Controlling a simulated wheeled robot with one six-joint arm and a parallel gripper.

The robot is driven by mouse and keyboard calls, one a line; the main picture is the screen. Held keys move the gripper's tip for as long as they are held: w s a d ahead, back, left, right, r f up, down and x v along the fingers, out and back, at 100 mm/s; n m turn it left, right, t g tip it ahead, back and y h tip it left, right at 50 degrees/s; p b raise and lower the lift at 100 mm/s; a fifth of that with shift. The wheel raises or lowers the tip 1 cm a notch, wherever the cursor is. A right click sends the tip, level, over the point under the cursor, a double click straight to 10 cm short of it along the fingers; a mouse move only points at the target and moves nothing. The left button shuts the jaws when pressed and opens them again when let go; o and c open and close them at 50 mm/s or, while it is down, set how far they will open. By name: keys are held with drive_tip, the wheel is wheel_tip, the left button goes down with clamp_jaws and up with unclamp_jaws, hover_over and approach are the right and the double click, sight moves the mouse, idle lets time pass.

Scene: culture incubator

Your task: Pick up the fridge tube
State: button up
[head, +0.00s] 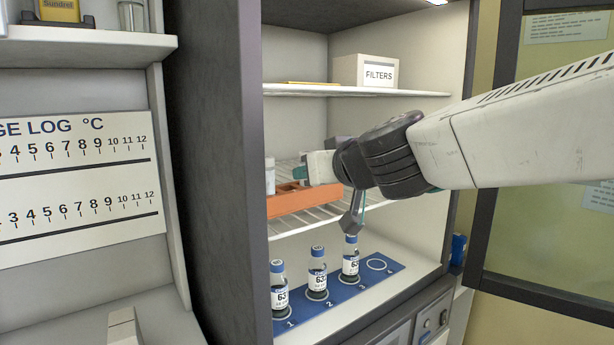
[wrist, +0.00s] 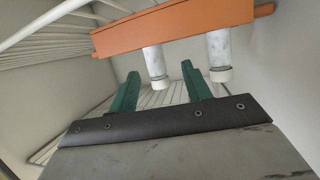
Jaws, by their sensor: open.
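An orange rack (head: 285,203) stands on the wire shelf inside the open cabinet. One pale tube (head: 270,177) stands at its left end in the head view. In the wrist view, the rack (wrist: 185,27) is at the top, with two whitish tubes (wrist: 154,66) (wrist: 219,57) projecting down in the picture. The arm hides the rack's right part in the head view.
Several blue-capped bottles (head: 317,274) stand on a numbered blue mat (head: 336,295) below. A FILTERS box (head: 365,72) is on the upper shelf (head: 350,91). The cabinet's left wall (head: 215,150) and open glass door (head: 545,200) flank the arm.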

drive_tip(key=shift+x, duration=0.95)
drive_tip(key=shift+w+d+r+x, duration=0.1)
drive_tip(key=shift+x, duration=0.95)
drive_tip(key=shift+w+d+r+x, duration=0.1)
drive_tip(key=shift+d+x, duration=0.05)
drive_tip(key=shift+x, duration=0.9)
drive_tip(key=shift+w+d+r+x, duration=0.1)
drive_tip(key=shift+x, duration=0.95)
drive_tip(key=c, duration=1.1)
